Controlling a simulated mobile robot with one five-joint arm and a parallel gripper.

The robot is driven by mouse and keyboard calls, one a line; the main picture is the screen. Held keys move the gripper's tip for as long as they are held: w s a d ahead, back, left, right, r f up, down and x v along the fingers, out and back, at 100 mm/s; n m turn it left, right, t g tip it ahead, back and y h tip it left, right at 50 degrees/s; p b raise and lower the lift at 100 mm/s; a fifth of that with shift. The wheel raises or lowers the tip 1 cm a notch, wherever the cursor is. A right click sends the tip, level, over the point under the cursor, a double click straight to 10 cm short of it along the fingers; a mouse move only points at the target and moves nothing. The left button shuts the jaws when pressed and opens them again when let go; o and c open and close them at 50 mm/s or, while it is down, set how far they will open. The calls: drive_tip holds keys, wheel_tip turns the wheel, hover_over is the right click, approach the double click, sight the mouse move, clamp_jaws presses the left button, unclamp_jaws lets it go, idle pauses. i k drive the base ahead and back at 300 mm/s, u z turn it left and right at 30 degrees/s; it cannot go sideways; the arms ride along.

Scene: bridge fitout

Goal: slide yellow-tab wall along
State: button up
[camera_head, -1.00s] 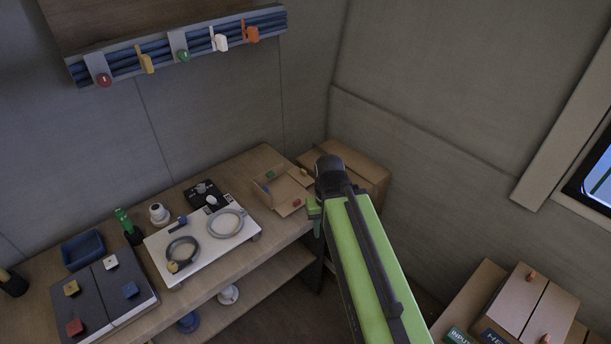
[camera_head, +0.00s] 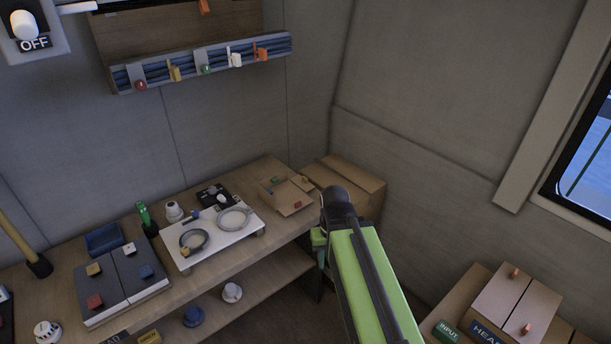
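Several things here carry a yellow part, and I cannot tell which one is the yellow-tab wall. A wall rail of blue cables (camera_head: 215,62) at the upper left has a yellow tab (camera_head: 174,72) between a red and a green one. On the table, a dark two-panel unit (camera_head: 120,290) has a yellow knob (camera_head: 94,269) at its back left. A small open cardboard box (camera_head: 290,207) with coloured tabs sits at the table's right end; its inner walls are too small to make out. My green arm rises at lower right; its gripper end is hidden behind it.
The wooden table (camera_head: 60,285) runs along the left wall, with a shelf below. A white board with two rings (camera_head: 215,245) lies mid-table. A closed carton (camera_head: 350,180) stands in the corner. Boxes with orange knobs (camera_head: 515,300) stand at lower right, below a window.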

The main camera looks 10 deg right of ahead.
sight(303, 182)
drive_tip(key=u, duration=0.45)
drive_tip(key=i, duration=1)
drive_tip(key=u, duration=0.7)
